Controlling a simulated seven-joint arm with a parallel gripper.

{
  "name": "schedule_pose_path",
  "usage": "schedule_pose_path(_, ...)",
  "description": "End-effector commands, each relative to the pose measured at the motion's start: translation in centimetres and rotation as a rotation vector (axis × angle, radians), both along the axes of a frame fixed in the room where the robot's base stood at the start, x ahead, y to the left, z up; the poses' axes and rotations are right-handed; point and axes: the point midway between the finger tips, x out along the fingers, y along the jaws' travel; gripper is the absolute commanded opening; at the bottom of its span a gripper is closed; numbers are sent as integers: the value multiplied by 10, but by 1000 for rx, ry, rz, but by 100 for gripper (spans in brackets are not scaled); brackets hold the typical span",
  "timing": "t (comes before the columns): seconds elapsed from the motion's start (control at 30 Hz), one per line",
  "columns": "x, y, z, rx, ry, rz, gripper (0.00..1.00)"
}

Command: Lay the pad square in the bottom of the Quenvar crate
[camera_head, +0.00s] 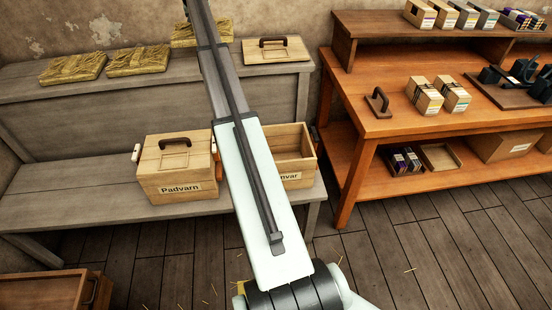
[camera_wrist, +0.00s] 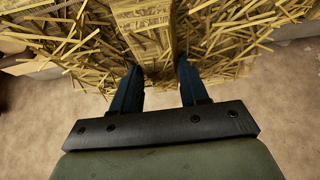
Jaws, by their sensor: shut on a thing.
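In the wrist view my gripper (camera_wrist: 160,82) is shut on a straw pad (camera_wrist: 215,40), with loose straw sticking out around both fingers. In the head view the gripper itself is out of sight past the top edge. The Quenvar crate (camera_head: 291,146) is an open wooden box on the lower bench; my arm covers its left part and some of its label. Two straw pads, one at the far left (camera_head: 73,68) and one beside it (camera_head: 137,60), lie on the upper shelf. Another straw pad (camera_head: 190,38) shows behind my arm; I cannot tell whether it is the held one.
The Padvarn crate (camera_head: 178,165), closed with a handled lid, stands left of the Quenvar crate. A loose handled lid (camera_head: 275,49) lies on the upper shelf. An orange workbench (camera_head: 400,130) with boxes stands to the right. The lower bench (camera_head: 75,190) is clear at left.

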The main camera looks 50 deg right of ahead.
Motion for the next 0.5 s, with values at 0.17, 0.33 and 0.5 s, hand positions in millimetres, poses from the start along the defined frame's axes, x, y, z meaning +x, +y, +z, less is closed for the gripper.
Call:
schedule_pose_path(0.17,0,0,0,-1,-1,0,0)
schedule_pose_path(0.33,0,0,-1,-1,-1,0,0)
schedule_pose_path(0.5,-1,0,-16,1,1,0,0)
